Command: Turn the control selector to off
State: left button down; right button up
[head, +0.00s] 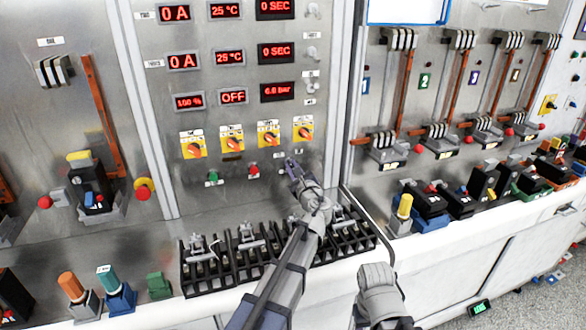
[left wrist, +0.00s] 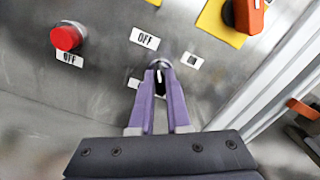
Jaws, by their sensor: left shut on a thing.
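My left gripper (head: 290,162) reaches up to the lower right of the central grey panel, below the row of orange rotary switches. In the left wrist view its two purple fingers (left wrist: 160,84) are shut on the control selector (left wrist: 159,75), a small dark knob with a pale pointer mark on a round metal collar. The mark points roughly up in that view. An OFF label (left wrist: 145,39) sits just above the knob, with a smaller label (left wrist: 192,61) to its right. In the head view the gripper hides the knob.
A red button (left wrist: 68,36) is left of the selector in the wrist view. In the head view, a green button (head: 213,176) and red button (head: 253,169) lie left of my gripper. A black terminal rack (head: 205,285) stands below my left arm.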

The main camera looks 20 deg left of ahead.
pick_arm(q)
jog(key=shift+n, duration=1.5)
jog(key=c, duration=0.9)
grip_release()
jog(key=shift+v, duration=3.9)
